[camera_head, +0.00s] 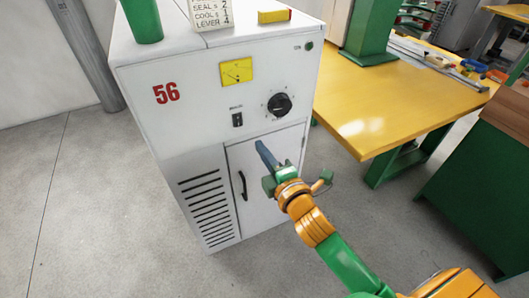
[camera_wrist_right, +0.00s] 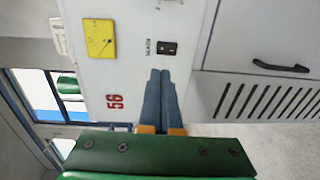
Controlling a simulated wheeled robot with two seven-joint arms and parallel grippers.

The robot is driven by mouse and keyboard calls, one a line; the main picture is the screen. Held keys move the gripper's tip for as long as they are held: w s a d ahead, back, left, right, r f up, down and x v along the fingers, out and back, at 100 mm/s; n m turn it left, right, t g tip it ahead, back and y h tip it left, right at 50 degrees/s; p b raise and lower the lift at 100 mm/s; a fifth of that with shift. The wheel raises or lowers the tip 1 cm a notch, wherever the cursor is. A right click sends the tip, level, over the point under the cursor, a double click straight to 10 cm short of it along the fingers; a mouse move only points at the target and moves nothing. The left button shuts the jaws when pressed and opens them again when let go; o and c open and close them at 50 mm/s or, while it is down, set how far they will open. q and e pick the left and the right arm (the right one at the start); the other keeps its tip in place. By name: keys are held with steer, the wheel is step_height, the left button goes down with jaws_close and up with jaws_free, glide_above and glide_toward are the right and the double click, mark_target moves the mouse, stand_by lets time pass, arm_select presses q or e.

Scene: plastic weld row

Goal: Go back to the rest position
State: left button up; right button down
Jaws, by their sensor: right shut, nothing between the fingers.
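My right gripper (camera_head: 266,156) reaches in from the lower right in the head view, in front of the white cabinet (camera_head: 205,130) marked 56. Its blue-grey fingers are together and empty. In the right wrist view the fingers (camera_wrist_right: 159,85) point at the cabinet front, near a black switch (camera_wrist_right: 167,48); I cannot tell the exact gap. In the head view the fingertips appear over the upper part of the cabinet door, below the black dial (camera_head: 279,104). My left gripper is not in view.
A yellow-topped table (camera_head: 390,110) stands right of the cabinet, with a green-and-brown unit (camera_head: 485,170) beyond its front corner. A green container (camera_head: 142,20), a lettered card (camera_head: 211,14) and a yellow block (camera_head: 274,16) are on the cabinet. The floor (camera_head: 90,220) at left is clear.

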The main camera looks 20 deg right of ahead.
steer(key=shift+s+r, duration=0.1)
steer(key=shift+s, duration=0.45)
steer(key=shift+w, duration=0.15)
steer(key=s+d+f+m+g+p, duration=0.1)
steer(key=s+f+m+g, duration=0.25)
steer(key=f, duration=0.95)
steer(key=s+d+f+m+g+p, duration=0.1)
steer(key=s+f+m+g, duration=0.25)
steer(key=f, duration=0.95)
steer(key=s+f+m+g, duration=0.3)
steer(key=s+f, duration=0.2)
steer(key=s, duration=0.5)
steer(key=s+f+m+g+p, duration=0.1)
steer(key=s+f+m+g, duration=0.2)
steer(key=s+f, duration=0.3)
steer(key=s+f+m+g, duration=0.3)
steer(key=s+f, duration=0.2)
steer(key=s, duration=0.8)
steer(key=shift+s+f+h+p, duration=0.3)
steer(key=shift+f+p, duration=0.05)
steer(key=shift+a, duration=0.1)
